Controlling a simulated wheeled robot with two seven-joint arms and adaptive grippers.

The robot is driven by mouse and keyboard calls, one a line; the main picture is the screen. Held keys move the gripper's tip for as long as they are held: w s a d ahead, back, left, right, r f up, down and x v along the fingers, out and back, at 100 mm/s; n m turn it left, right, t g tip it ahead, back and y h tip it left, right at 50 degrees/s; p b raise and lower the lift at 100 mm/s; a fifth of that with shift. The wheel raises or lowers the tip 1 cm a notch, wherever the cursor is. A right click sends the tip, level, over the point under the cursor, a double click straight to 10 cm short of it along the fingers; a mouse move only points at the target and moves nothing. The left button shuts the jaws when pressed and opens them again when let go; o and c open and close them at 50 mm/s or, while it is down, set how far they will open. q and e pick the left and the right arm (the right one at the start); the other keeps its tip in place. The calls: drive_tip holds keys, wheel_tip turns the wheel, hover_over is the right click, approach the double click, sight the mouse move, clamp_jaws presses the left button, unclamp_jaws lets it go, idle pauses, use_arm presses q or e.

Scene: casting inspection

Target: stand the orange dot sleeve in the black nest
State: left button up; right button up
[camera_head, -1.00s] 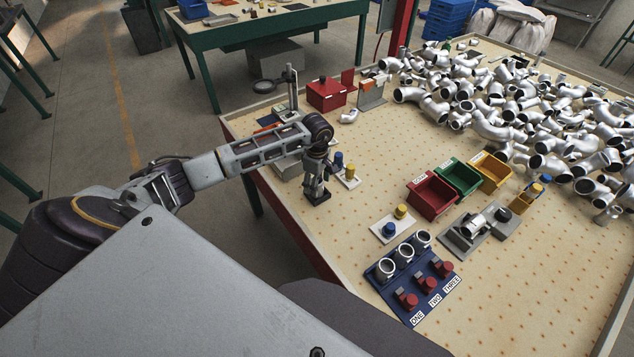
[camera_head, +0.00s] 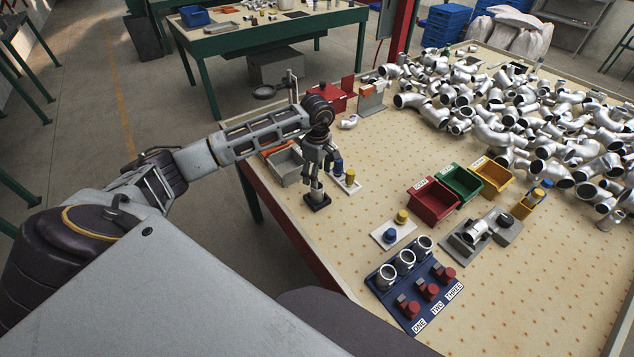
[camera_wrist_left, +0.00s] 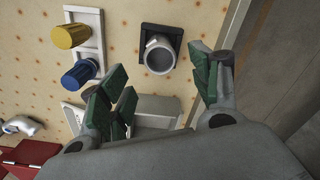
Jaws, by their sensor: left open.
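A silver sleeve (camera_head: 317,190) stands upright in the black nest (camera_head: 318,205) near the table's left edge. In the left wrist view the sleeve (camera_wrist_left: 159,55) shows its open round end, inside the square black nest (camera_wrist_left: 178,33). No orange dot can be made out on it. My left gripper (camera_head: 318,170) is just above the sleeve in the head view. In the left wrist view my left gripper (camera_wrist_left: 160,78) is open, its green-padded fingers spread wide and apart from the sleeve. My right gripper is in neither view.
A white plate with a blue knob (camera_head: 338,166) and a yellow knob (camera_head: 350,176) stands right beside the gripper. A grey bin (camera_head: 285,164) is behind the arm. Red, green and yellow bins (camera_head: 433,201) and a blue three-ring stand (camera_head: 385,297) are further right.

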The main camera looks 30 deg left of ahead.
use_arm(q)
wheel_tip(320, 180, up, 5)
drive_tip(key=shift+f, duration=0.1)
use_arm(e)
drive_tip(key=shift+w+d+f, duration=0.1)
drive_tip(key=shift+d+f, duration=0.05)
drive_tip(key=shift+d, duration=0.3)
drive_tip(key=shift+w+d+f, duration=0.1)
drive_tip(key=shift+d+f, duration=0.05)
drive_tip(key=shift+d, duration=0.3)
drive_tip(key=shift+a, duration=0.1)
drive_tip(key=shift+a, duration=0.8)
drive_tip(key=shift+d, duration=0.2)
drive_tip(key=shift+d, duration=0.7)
